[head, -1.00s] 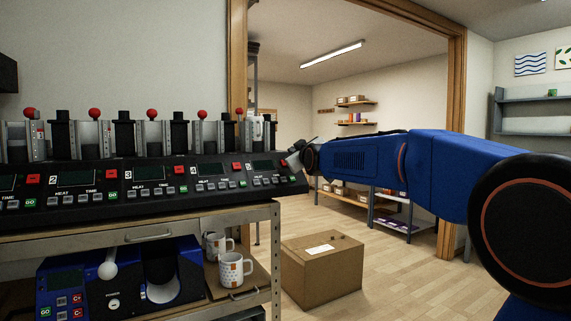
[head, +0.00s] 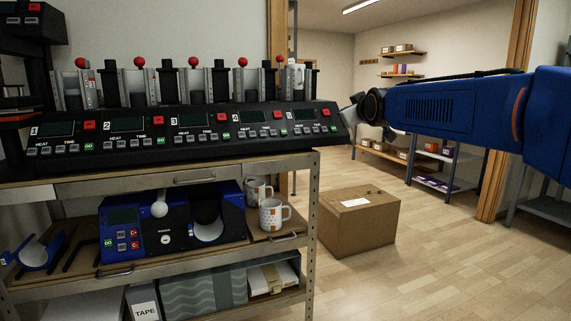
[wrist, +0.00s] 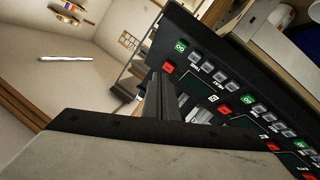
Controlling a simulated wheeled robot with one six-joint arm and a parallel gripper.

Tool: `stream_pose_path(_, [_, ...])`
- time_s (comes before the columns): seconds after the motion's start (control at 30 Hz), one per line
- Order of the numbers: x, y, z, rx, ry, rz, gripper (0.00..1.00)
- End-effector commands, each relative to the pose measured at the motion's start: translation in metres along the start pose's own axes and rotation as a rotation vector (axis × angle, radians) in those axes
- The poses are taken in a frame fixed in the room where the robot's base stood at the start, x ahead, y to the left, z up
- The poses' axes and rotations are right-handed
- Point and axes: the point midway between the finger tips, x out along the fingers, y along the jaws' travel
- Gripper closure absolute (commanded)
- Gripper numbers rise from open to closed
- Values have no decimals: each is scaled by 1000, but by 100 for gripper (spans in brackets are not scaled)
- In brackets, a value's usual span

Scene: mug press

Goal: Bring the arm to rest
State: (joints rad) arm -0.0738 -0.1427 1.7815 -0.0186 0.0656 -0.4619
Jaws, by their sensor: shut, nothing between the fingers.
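My blue arm (head: 445,107) reaches in from the right of the head view, roughly level. My gripper (head: 352,114) is at its left end, by the right end of the black mug press (head: 190,135). In the wrist view the fingers (wrist: 158,92) are together with nothing between them, in front of the press panel (wrist: 215,75). I cannot tell how wide the gap to the panel is. A white mug (head: 297,77) appears to sit in the rightmost press station, partly hidden by the press parts.
The press stands on a metal-framed bench (head: 180,183). Two mugs stand on the shelf below, the nearer one (head: 272,216) patterned, beside a blue machine (head: 165,235). A cardboard box (head: 358,225) is on the floor to the right. Open floor (head: 440,260) lies right of the box.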

Motion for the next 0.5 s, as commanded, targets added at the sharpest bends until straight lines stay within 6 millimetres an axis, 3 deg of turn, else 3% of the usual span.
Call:
stream_pose_path(0.03, [-21, -6, 17, 21, -42, -16, 100])
stream_pose_path(0.5, [-210, -88, 209, 256, -512, -149, 100])
